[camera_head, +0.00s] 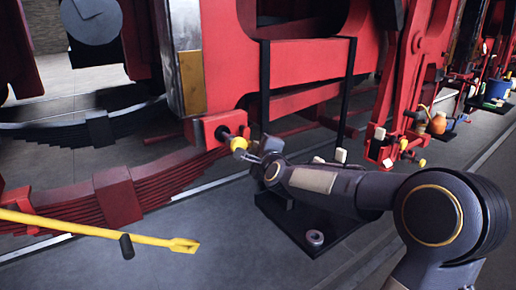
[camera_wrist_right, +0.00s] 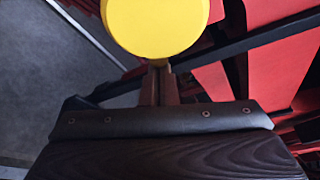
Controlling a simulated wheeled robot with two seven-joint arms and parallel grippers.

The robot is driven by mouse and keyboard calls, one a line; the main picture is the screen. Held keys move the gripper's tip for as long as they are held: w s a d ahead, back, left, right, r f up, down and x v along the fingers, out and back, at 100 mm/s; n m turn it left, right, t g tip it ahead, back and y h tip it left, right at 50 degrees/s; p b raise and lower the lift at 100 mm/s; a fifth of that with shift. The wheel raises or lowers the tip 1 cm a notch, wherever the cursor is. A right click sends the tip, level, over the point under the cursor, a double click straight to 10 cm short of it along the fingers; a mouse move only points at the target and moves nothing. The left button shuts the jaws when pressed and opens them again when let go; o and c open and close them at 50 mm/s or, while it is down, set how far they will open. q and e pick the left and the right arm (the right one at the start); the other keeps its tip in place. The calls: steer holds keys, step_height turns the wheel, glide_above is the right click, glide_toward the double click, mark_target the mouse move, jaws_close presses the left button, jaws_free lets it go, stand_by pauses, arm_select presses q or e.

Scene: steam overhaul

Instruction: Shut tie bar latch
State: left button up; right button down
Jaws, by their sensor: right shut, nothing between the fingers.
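A red block (camera_head: 210,130) on the frame carries a dark pin with a round yellow knob (camera_head: 239,144) on its end. The knob also shows large, as a yellow disc, in the right wrist view (camera_wrist_right: 155,25). My right gripper (camera_head: 252,154) is just right of the knob. In the right wrist view its fingers (camera_wrist_right: 160,84) are closed together, empty, and point at the knob's lower edge. I cannot tell whether they touch it. I cannot make out which part is the tie bar latch. My left gripper is not in view.
A yellow bar (camera_head: 90,229) with a forked end and a dark grip (camera_head: 126,246) reaches in from the left. Leaf springs (camera_head: 125,190) lie behind it. A black stand (camera_head: 318,232) with a small ring (camera_head: 315,238) is below my right arm.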

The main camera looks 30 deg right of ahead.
steer(key=shift+a+m, duration=0.15)
steer(key=shift+m, duration=0.25)
steer(key=shift+s+a+r+m+g+y+p, duration=0.1)
steer(key=shift+a+r+m+g+y+p, duration=0.2)
steer(key=shift+a+m+y+p, duration=1)
steer(key=shift+w+d+r+m+g+y+p, duration=0.15)
steer(key=shift+d+m+g+y, duration=0.3)
steer(key=shift+m, duration=1.8)
steer(key=shift+s+a+r+m+g+y+p, duration=0.2)
steer(key=shift+a+m+y+p, duration=0.7)
steer(key=shift+m, duration=0.85)
steer(key=shift+d+y, duration=0.15)
steer(key=shift+y, duration=0.1)
steer(key=shift+b, duration=0.3)
step_height(320, 180, down, 4)
steer(key=f+b, duration=0.1)
steer(key=b, duration=0.3)
steer(key=a+r+p+v, duration=0.1)
steer(key=p+v, duration=0.1)
steer(key=v, duration=0.8)
steer(key=shift+d, duration=0.15)
